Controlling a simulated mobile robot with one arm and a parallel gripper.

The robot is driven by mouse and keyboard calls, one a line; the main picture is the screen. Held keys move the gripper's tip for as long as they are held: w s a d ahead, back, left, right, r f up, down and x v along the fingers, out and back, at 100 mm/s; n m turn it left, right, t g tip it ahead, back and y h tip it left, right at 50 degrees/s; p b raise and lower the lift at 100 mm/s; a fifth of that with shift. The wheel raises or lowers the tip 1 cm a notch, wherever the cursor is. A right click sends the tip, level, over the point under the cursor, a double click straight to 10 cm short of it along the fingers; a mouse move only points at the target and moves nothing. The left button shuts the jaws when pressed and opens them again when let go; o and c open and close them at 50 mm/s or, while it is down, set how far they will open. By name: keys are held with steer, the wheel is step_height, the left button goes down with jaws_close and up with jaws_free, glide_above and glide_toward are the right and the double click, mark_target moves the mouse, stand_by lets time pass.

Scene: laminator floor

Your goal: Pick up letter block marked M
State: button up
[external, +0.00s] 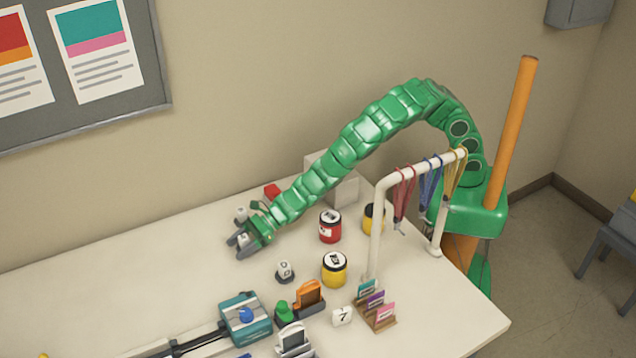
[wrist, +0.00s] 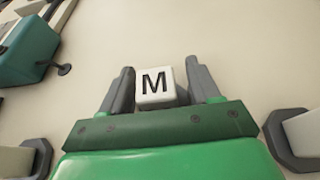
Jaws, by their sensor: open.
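The white letter block (wrist: 157,88) with a black M stands between my fingers in the wrist view, its lettered face towards the camera. My gripper (wrist: 160,68) is open, with one dark grey finger on each side of the block. The left finger is very close to the block and a narrow gap shows at the right; I cannot tell whether either touches. In the external view my gripper (external: 240,243) is low over the table's left-middle part, with a small white block (external: 243,239) between its fingers. Its letter is too small to read there.
A teal machine (external: 245,318) stands at the table's front. Red (external: 330,227) and yellow (external: 335,270) jars, a block on a dark base (external: 285,271) and a white lanyard rack (external: 378,235) stand right of my gripper. The table's left side (external: 100,290) is mostly clear.

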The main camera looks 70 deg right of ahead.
jaws_close()
stand_by(0.4)
